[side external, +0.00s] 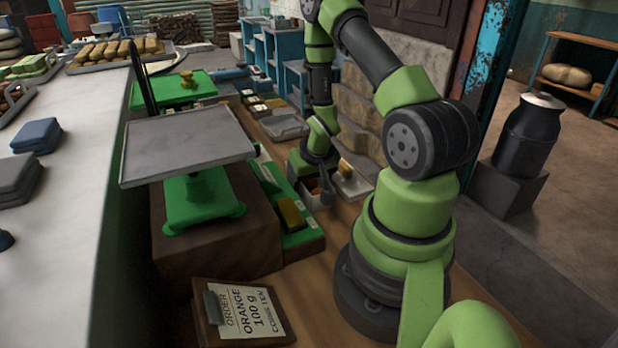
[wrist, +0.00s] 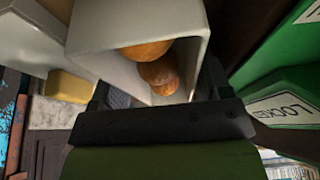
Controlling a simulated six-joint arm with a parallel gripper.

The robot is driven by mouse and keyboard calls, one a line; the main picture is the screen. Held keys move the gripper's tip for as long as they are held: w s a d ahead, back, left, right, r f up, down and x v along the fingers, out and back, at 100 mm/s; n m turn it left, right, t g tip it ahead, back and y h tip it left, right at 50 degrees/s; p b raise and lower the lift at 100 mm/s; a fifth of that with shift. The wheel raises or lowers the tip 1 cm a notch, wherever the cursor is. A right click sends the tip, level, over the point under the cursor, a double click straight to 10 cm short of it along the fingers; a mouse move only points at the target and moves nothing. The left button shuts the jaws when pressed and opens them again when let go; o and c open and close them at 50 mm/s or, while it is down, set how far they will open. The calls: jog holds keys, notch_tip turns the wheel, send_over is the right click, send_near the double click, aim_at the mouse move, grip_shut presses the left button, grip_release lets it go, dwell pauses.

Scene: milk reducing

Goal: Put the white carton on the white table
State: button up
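A white open carton (wrist: 95,30) fills the upper middle of the wrist view, with its mouth facing my gripper and round orange fruit (wrist: 158,75) inside. My gripper (wrist: 165,95) is close against it, with its dark fingers apart on either side of the carton's near end. Whether they press on its walls cannot be told. In the side view my gripper (side external: 318,190) is low among the bins, and the carton is mostly hidden behind it. The long white table (side external: 75,200) runs along the left of the side view.
A white bin with a yellow block (side external: 346,168) stands right of my gripper. A green scale with a grey plate (side external: 185,145) stands between my gripper and the white table. Blue and grey trays (side external: 36,135) lie on the table. An order card (side external: 246,312) lies in front.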

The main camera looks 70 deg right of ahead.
jog(key=v, duration=1.2)
jog(key=w+a+r+n+t, duration=0.2)
jog(key=w+a+r, duration=0.1)
jog(key=a+r, duration=0.65)
jog(key=s+a+r+n+t+y, duration=0.2)
jog(key=s+a+r+y, duration=0.3)
jog(key=a+r, duration=0.4)
jog(key=shift+s+a+r+n, duration=0.3)
jog(key=shift+s+a+n, duration=0.2)
jog(key=shift+s+a, duration=0.2)
